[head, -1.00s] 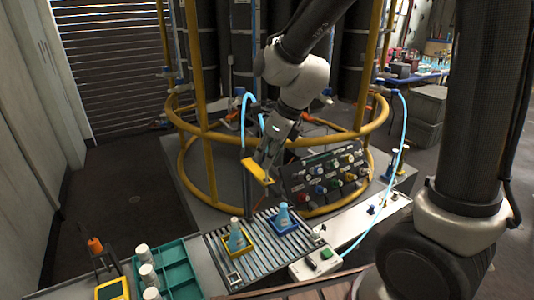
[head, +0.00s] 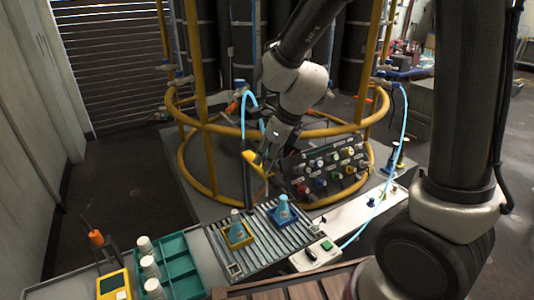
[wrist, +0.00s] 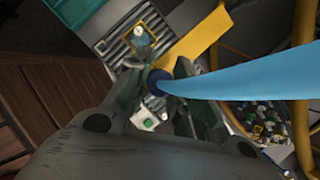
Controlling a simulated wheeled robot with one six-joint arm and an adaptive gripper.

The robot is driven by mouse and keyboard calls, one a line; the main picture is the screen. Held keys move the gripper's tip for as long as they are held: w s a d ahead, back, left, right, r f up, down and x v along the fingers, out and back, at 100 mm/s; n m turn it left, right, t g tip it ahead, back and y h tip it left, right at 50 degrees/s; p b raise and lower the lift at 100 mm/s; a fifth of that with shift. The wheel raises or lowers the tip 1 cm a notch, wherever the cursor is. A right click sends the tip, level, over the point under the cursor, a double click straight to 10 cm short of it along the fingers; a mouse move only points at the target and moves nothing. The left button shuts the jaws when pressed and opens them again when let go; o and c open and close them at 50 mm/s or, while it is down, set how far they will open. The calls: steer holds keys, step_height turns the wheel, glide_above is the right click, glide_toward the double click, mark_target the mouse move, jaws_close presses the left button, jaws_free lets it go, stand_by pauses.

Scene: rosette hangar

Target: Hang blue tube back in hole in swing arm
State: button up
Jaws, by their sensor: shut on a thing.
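The light-blue tube (wrist: 245,84) runs in from the right of the wrist view to a dark-blue end piece between my fingers. My gripper (wrist: 165,88) is shut on the tube near that end. In the head view my gripper (head: 268,158) is beside the yellow swing arm (head: 250,158), which tops a dark post. The tube (head: 247,97) arcs there from a fitting on the yellow ring frame down behind my arm. In the wrist view the swing arm (wrist: 195,45) lies just beyond my fingers. Its hole cannot be made out, and the tube's end is apart from or only overlapping it.
A teal tray (head: 178,268) with white bottles stands left. A slanted knob panel (head: 325,170) is close right of my gripper. Another blue tube (head: 404,130) hangs at right. The yellow ring frame (head: 325,131) surrounds dark columns.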

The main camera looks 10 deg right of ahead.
steer(key=shift+f, duration=0.8)
steer(key=o, duration=1.5)
steer(key=shift+r, duration=3)
